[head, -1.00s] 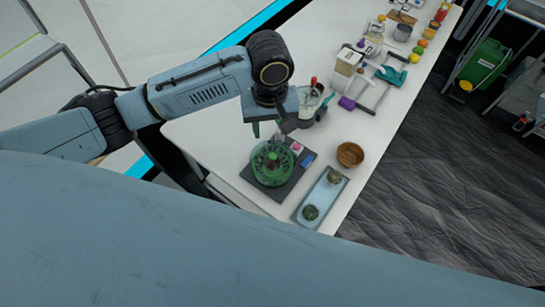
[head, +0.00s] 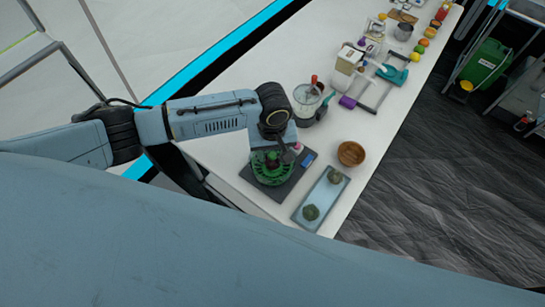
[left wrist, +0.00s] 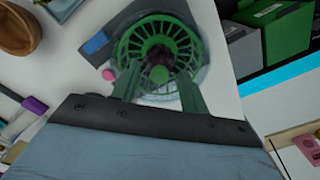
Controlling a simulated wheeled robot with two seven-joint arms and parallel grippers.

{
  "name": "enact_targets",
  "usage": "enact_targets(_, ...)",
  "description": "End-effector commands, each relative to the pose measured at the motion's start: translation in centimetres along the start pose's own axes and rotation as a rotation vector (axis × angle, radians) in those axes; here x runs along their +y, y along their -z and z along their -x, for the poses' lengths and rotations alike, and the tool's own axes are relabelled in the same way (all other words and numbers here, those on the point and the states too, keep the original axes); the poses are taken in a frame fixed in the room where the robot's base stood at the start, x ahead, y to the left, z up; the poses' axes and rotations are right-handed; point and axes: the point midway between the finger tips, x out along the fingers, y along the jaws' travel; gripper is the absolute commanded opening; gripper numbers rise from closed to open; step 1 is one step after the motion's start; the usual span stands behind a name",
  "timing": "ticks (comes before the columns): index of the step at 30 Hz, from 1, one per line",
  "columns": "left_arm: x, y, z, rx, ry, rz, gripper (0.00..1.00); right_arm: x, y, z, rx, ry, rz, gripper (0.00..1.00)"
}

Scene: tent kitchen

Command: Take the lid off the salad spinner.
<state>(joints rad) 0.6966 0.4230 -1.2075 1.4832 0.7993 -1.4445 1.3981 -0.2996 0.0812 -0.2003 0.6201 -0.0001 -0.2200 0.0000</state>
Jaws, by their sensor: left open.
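My left gripper (head: 272,157) is just above the spinner, pointing down. In the left wrist view the two green fingers of my left gripper (left wrist: 159,72) are spread, one on each side of the dark knob (left wrist: 160,73), with the slotted green top of the spinner (left wrist: 145,36) beyond them. I cannot tell whether the fingers touch the knob. My right gripper is not in view.
A blue tray (head: 322,198) with two dark green round items and a brown bowl (head: 351,153) stand right of the mat. A clear container with a dark base (head: 308,103) stands behind. More items line the table's far part.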

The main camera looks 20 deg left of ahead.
Motion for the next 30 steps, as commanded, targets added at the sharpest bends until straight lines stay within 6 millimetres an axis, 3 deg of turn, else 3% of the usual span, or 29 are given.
enact_targets(6, 0.0, 0.0, 0.0, 0.000, -0.001, -0.001, 0.43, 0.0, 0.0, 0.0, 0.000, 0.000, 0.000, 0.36)
enact_targets(16, 0.0, 0.0, 0.0, 0.000, -0.001, 0.000, 0.00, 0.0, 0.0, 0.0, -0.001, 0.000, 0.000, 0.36)
enact_targets(25, 0.0, 0.0, 0.4, 0.000, -0.002, 0.000, 0.00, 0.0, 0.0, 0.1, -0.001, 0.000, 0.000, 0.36)
enact_targets(30, 0.1, 0.1, 3.0, 0.001, -0.004, -0.001, 0.00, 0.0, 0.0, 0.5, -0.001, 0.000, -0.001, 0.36)
